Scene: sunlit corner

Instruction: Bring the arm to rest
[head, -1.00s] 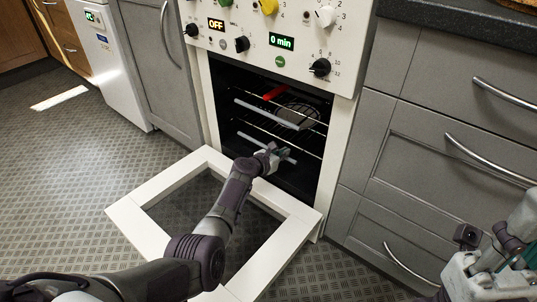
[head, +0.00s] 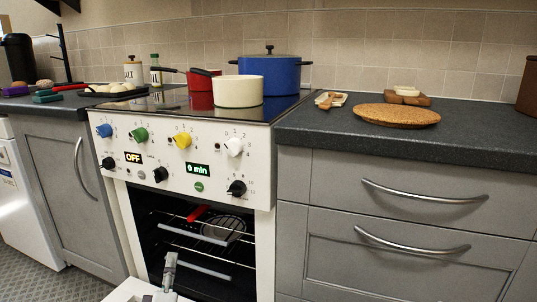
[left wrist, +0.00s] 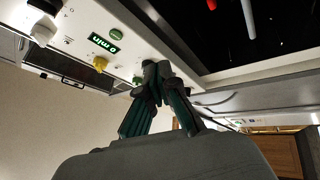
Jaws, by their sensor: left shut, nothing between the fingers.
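My left gripper (head: 170,262) shows at the bottom of the head view, in front of the open oven (head: 190,243). In the left wrist view its dark green fingers (left wrist: 157,68) are shut with nothing between them. That view is upside down and shows the oven's control panel beside the fingers. The rest of my left arm is mostly out of the picture. My right gripper is in neither view.
Inside are wire racks and a red-handled pan (head: 222,228). On the hob stand a cream pot (head: 238,91), a blue pot (head: 272,73) and a red pan (head: 203,88). Grey drawers (head: 420,215) stand to the right.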

